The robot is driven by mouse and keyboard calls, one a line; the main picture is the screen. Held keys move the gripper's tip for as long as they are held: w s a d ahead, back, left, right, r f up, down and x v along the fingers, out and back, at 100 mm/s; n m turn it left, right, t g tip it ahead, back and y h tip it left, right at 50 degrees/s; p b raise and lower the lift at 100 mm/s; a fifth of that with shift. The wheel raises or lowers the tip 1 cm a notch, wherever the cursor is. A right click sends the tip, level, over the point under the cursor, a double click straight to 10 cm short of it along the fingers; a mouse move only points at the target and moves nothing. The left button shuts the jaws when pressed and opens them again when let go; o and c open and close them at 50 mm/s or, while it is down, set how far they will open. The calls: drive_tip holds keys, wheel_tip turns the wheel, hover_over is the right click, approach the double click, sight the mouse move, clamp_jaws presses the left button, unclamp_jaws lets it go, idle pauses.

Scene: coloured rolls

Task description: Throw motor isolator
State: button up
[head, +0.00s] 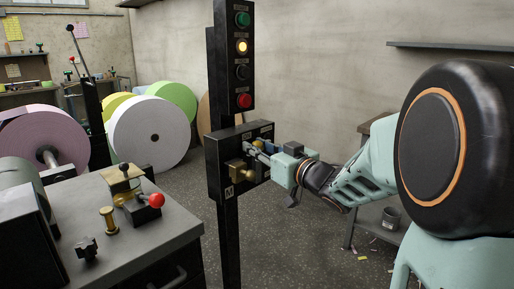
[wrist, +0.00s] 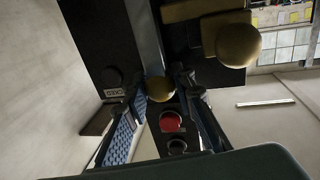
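The black isolator box (head: 225,165) is fixed on a dark post, with brass parts (head: 240,173) on its front. My gripper (head: 257,150) reaches it from the right, with its fingertips at the front of the box. In the wrist view, my gripper's fingers (wrist: 158,88) stand apart, one on each side of a small brass ball knob (wrist: 160,89). Whether they touch the knob I cannot tell. A larger brass ball (wrist: 238,46) on a brass block is to the right, outside the fingers. A red button (wrist: 171,122) shows between the fingers.
A signal column (head: 243,60) above the box has its amber lamp lit. A grey console (head: 165,235) with a red-knobbed lever (head: 155,200) stands at lower left. Large paper rolls (head: 150,135) lie behind. A bench stands behind my arm.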

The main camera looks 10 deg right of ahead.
clamp_jaws()
drive_tip(key=shift+w+d+r+p, duration=0.1)
drive_tip(key=shift+d+r+p, duration=0.05)
drive_tip(key=shift+p, duration=0.45)
drive_tip(key=shift+w+d+r+m+p, duration=0.2)
drive_tip(key=shift+m+p, duration=0.4)
drive_tip(key=shift+p, duration=0.55)
drive_tip(key=w+d+f+m+g+p, duration=0.1)
drive_tip(key=f+m+p, duration=0.4)
drive_tip(key=p, duration=0.7)
drive_tip(key=w+d+f+m+g+y+p, duration=0.1)
drive_tip(key=w+d+f+m+p, duration=0.3)
drive_tip(key=m+p, duration=0.5)
drive_tip(key=shift+d+f+m+g+y+p, duration=0.3)
drive_tip(key=shift+d+f+g+p, duration=0.6)
drive_tip(key=shift+p, duration=1.05)
drive_tip(key=shift+s+r, duration=0.1)
drive_tip(key=shift+r, duration=0.1)
